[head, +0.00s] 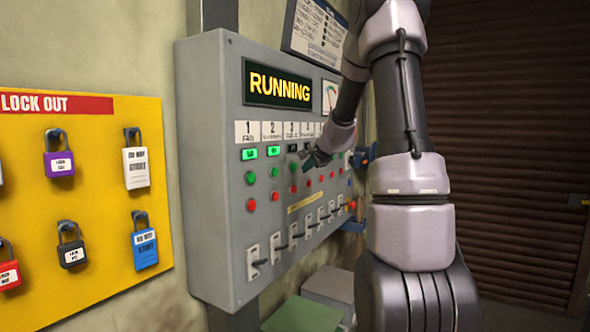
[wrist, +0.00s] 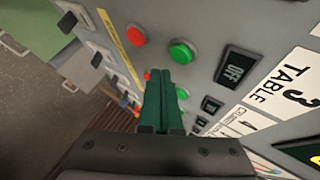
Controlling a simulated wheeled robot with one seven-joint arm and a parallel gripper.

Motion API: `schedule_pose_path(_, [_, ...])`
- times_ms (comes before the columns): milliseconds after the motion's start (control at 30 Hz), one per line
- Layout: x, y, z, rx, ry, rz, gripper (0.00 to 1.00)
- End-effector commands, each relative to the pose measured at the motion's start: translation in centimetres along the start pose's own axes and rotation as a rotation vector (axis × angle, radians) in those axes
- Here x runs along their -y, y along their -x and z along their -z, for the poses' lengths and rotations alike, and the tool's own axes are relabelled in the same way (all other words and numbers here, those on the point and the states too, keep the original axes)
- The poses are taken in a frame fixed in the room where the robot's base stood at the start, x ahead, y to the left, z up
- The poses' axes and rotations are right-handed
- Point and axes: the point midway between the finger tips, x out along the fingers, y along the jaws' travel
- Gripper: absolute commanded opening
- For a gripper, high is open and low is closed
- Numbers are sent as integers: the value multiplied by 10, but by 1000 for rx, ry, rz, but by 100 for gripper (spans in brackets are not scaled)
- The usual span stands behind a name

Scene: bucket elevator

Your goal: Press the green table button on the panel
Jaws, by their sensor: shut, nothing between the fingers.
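The panel (head: 212,150) is a grey wall box with numbered columns of buttons. The green table button (wrist: 181,52) shows in the wrist view, in line with the dark OFF window and the label "3 TABLE" (wrist: 285,88). In the head view it (head: 293,168) is in the third column, just left of my gripper. My gripper (head: 308,160) is shut and empty in front of the panel. In the wrist view its green fingertips (wrist: 158,73) appear just below and left of the green button, apart from it in the picture. A red button (wrist: 137,36) sits beside the green one.
The display (head: 279,86) reads RUNNING. Lamps 1 and 2 are lit green. A row of switches (head: 285,240) lies below the buttons. A yellow lockout board (head: 95,220) with padlocks hangs at left. A brown slatted shutter (head: 510,130) is at right.

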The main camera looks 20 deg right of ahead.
Motion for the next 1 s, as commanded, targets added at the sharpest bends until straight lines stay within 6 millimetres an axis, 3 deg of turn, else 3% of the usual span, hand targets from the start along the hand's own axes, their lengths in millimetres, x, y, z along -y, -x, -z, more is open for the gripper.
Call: schedule_pose_path(1000, [6,-8,-6,0,-1,0,0])
